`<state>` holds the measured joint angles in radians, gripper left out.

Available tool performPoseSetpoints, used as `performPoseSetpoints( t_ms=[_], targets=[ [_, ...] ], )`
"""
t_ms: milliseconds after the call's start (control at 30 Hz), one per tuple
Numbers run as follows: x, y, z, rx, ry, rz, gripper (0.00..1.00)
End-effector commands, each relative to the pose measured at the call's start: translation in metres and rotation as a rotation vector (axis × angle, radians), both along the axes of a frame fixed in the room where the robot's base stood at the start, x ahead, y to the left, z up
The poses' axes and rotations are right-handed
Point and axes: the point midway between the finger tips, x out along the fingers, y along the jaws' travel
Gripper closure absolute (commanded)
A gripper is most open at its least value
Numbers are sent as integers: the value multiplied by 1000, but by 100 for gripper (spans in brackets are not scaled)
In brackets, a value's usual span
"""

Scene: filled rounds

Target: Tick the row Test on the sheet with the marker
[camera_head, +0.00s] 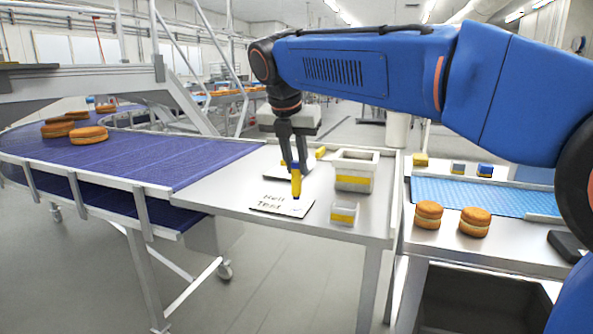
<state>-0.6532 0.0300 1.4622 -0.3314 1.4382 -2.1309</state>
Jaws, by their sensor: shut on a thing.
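The white sheet (268,208) lies flat on the metal table and carries two handwritten-looking rows, the upper one hard to read and the lower one reading Test. A small dark mark shows at the right of the Test row, too small to read surely. My gripper (297,167) is shut on the yellow marker (296,185), which stands upright with its dark tip down over the right part of the sheet. I cannot tell whether the tip touches the paper.
A light box with a yellow band (354,172) and a smaller banded block (344,214) stand right of the sheet. A blue conveyor (150,160) with filled rounds (88,135) is at left. Two more rounds (428,214) (475,221) sit on the right-hand bench by a light-blue mat (470,194).

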Motion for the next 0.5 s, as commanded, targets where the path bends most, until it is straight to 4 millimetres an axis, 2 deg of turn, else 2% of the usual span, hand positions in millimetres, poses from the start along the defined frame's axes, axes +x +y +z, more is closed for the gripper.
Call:
performPoseSetpoints(
  t_ms=[500],
  targets=[
    [0, 0, 34, 1, -2, 1, 100]
  ],
)
